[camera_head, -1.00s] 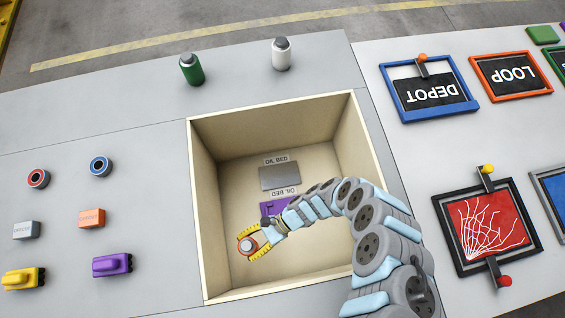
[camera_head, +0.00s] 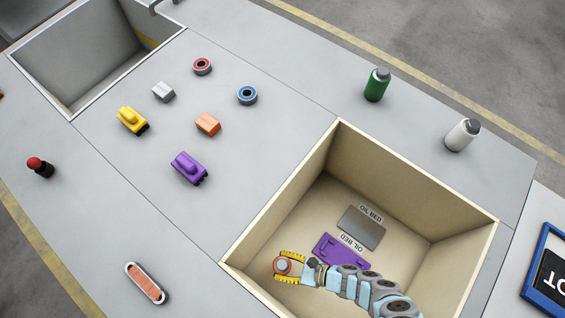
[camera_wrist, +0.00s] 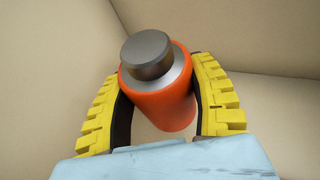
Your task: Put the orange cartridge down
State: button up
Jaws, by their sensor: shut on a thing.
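The orange cartridge (camera_wrist: 160,92) has a grey cap and stands between the yellow finger pads of my gripper (camera_wrist: 160,105) in the wrist view. My gripper is shut on it. In the head view the cartridge (camera_head: 283,265) and my gripper (camera_head: 290,266) are inside the tan-walled pit (camera_head: 310,228), near its lower left wall. Whether the cartridge touches the pit floor, I cannot tell. On the pit floor, right of my gripper, lie a purple plate (camera_head: 341,252) and a grey plate (camera_head: 361,228), each beside an "OIL BED" label.
A green cartridge (camera_head: 376,86) and a white cartridge (camera_head: 462,135) stand on the deck beyond the pit. Left are a purple car (camera_head: 188,168), a yellow car (camera_head: 131,121), an orange block (camera_head: 208,124), a grey block (camera_head: 163,92), two rings and another pit (camera_head: 90,100).

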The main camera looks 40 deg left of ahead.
jog(key=shift+f+b, duration=0.9)
jog(key=shift+f, duration=1.15)
jog(key=shift+f, duration=0.1)
jog(key=o, duration=1.2)
jog(key=shift+a, duration=0.1)
jog(key=shift+r, duration=0.2)
jog(key=p+v, duration=0.2)
jog(key=v, duration=0.5)
jog(key=shift+w+d, duration=0.15)
jog(key=shift+d, duration=0.1)
